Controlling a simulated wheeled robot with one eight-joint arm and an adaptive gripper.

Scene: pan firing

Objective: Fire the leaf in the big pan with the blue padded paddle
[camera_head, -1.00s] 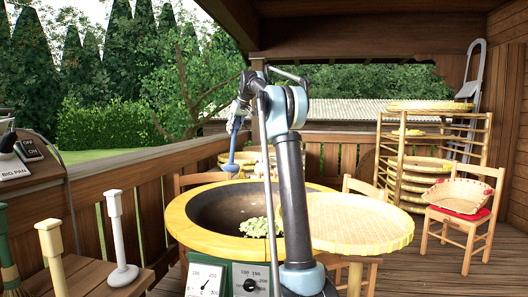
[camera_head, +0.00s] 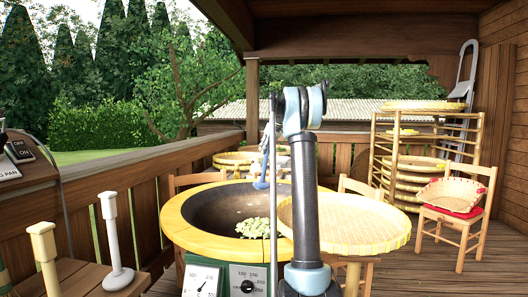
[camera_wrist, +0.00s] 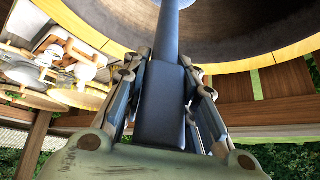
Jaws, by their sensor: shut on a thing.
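The big pan (camera_head: 205,207) is a dark bowl with a wide yellow rim, in the middle of the head view. Pale green leaf (camera_head: 254,228) lies in a heap on its right side. My gripper (camera_wrist: 166,75) is shut on the paddle's dark blue handle (camera_wrist: 162,115) in the wrist view. The shaft runs from the fingers toward the pan interior. In the head view my arm hides most of the gripper. I cannot tell whether the pad touches the pan.
A round woven tray (camera_head: 345,222) stands close right of the pan. A temperature panel (camera_head: 248,281) is at the pan's front. Several upright-handled tools (camera_head: 112,240) stand on a side table at left. A tray rack (camera_head: 377,160) and a chair with a basket (camera_head: 452,194) are at right.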

